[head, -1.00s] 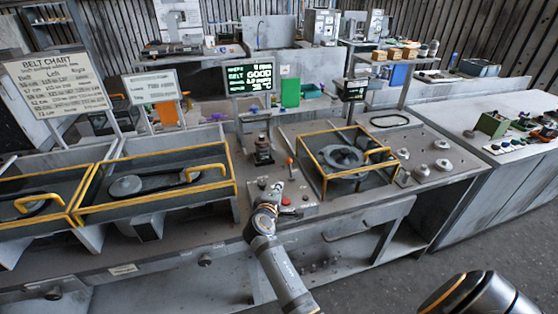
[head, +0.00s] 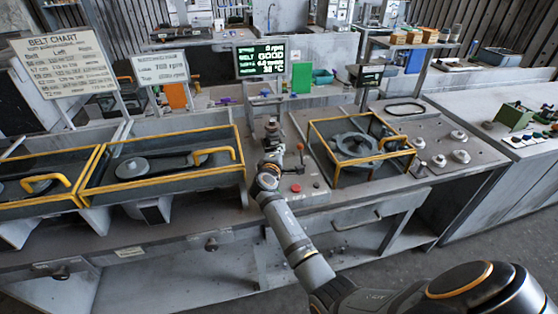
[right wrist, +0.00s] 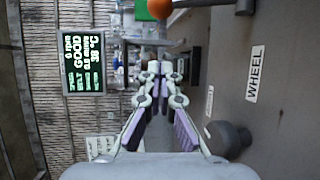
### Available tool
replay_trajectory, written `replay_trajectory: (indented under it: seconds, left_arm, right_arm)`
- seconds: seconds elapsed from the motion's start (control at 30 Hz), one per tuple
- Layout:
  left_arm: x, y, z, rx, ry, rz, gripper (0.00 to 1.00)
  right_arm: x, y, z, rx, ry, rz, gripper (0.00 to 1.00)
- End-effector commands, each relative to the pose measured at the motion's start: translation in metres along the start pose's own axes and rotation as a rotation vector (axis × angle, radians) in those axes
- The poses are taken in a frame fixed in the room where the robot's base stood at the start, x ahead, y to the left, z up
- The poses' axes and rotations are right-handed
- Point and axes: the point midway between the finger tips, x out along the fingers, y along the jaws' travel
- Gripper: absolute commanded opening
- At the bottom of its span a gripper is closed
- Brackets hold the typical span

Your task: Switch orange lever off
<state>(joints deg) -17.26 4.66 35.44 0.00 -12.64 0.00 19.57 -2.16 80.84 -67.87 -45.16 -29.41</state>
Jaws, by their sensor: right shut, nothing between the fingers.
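The orange-knobbed lever (head: 301,158) stands on the control panel in the middle of the bench, left of the right-hand yellow-framed guard. An orange ball (right wrist: 160,8), apparently its knob, shows cut off at the top edge of the right wrist view. My right gripper (head: 271,160) is over the panel, left of the lever in the head view. In the right wrist view its fingers (right wrist: 160,70) are together and empty, and the ball appears beyond the tips, apart from them. My left gripper is not in view.
A red button (head: 296,188) sits on the panel near my right arm. A dark post (head: 272,132) stands behind the gripper. Yellow-framed guards (head: 165,163) (head: 358,150) flank the panel. The wrist view shows a WHEEL label (right wrist: 257,72) and a grey knob (right wrist: 228,140). The screen (head: 260,61) reads GOOD.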

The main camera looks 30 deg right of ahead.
Motion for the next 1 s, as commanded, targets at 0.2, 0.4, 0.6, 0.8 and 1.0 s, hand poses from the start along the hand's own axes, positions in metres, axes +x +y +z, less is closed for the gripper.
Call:
replay_trajectory:
  seconds: [0.2,0.4,0.6,0.8,1.0]
  left_arm:
    - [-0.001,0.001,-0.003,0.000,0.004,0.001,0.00]
    - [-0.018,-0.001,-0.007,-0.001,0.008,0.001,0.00]
    - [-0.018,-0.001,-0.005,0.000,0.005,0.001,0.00]
    - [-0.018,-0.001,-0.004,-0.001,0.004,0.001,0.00]
    - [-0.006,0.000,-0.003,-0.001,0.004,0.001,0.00]
  right_arm:
    - [0.029,0.007,0.012,-0.003,-0.002,-0.002,0.00]
    - [0.021,0.003,0.034,-0.001,-0.001,-0.002,0.00]
    - [0.019,0.000,0.038,0.002,0.001,-0.001,0.00]
    - [0.019,-0.001,0.038,0.002,0.001,-0.001,0.00]
    - [0.021,-0.004,0.037,0.010,0.001,0.016,0.00]
